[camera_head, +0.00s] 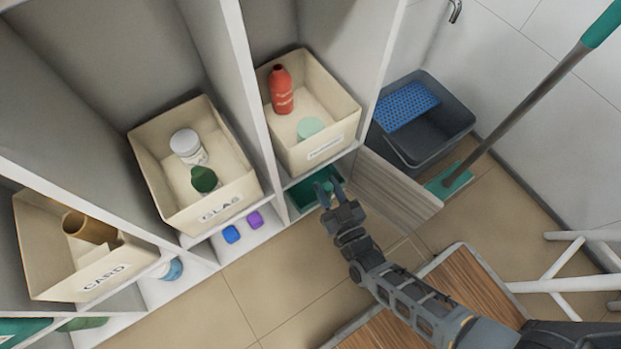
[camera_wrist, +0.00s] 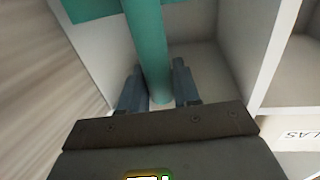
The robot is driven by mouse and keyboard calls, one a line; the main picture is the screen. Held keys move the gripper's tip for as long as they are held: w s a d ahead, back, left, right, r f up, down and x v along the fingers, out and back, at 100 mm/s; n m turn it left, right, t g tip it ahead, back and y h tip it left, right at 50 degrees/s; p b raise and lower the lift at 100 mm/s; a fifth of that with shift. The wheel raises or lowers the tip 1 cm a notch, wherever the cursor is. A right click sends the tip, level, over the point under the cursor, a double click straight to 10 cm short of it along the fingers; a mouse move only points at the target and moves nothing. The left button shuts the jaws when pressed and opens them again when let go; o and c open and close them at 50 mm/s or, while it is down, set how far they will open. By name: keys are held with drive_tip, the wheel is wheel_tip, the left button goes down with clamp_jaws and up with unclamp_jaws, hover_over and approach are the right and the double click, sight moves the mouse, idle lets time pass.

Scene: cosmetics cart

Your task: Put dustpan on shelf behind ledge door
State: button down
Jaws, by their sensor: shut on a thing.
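The green dustpan (camera_head: 303,197) is at the low compartment under the right-hand bin, partly hidden by my gripper. Its round handle shows in the wrist view (camera_wrist: 150,55), with part of its flat pan at the top left edge. My gripper (camera_head: 330,190) is shut on the handle, with one finger on each side (camera_wrist: 160,90). The wood-grain ledge door (camera_head: 395,187) stands open to the right of the compartment. The low shelf (camera_wrist: 205,62) shows pale walls around the handle. I cannot tell whether the pan touches the shelf.
Bins labelled CARD (camera_head: 100,275) and GLAS (camera_head: 215,210) and a third bin (camera_head: 325,150) stand above the low compartments. A grey bucket (camera_head: 430,145) and a green-ended mop (camera_head: 530,95) stand right of the door. A white-legged stool (camera_head: 560,285) is at the right. Tiled floor lies in front.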

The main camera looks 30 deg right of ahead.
drive_tip(key=b, duration=0.1)
hover_over(311, 185)
drive_tip(key=s, duration=0.1)
drive_tip(key=shift+w+f+b, duration=0.2)
drive_tip(key=shift+f+b, duration=0.25)
drive_tip(key=shift+f, duration=0.15)
drive_tip(key=shift+w+f+b, duration=0.2)
drive_tip(key=shift+f+b, duration=0.2)
drive_tip(key=shift+f, duration=0.15)
wheel_tip(311, 185, down, 5)
drive_tip(key=b, duration=0.3)
drive_tip(key=shift+r, duration=0.15)
drive_tip(key=shift+w, duration=0.15)
drive_tip(key=c, duration=0.8)
unclamp_jaws()
drive_tip(key=s+a+p, duration=0.1)
drive_tip(key=s+p, duration=0.1)
drive_tip(key=s, duration=1)
drive_tip(key=shift+a, duration=0.4)
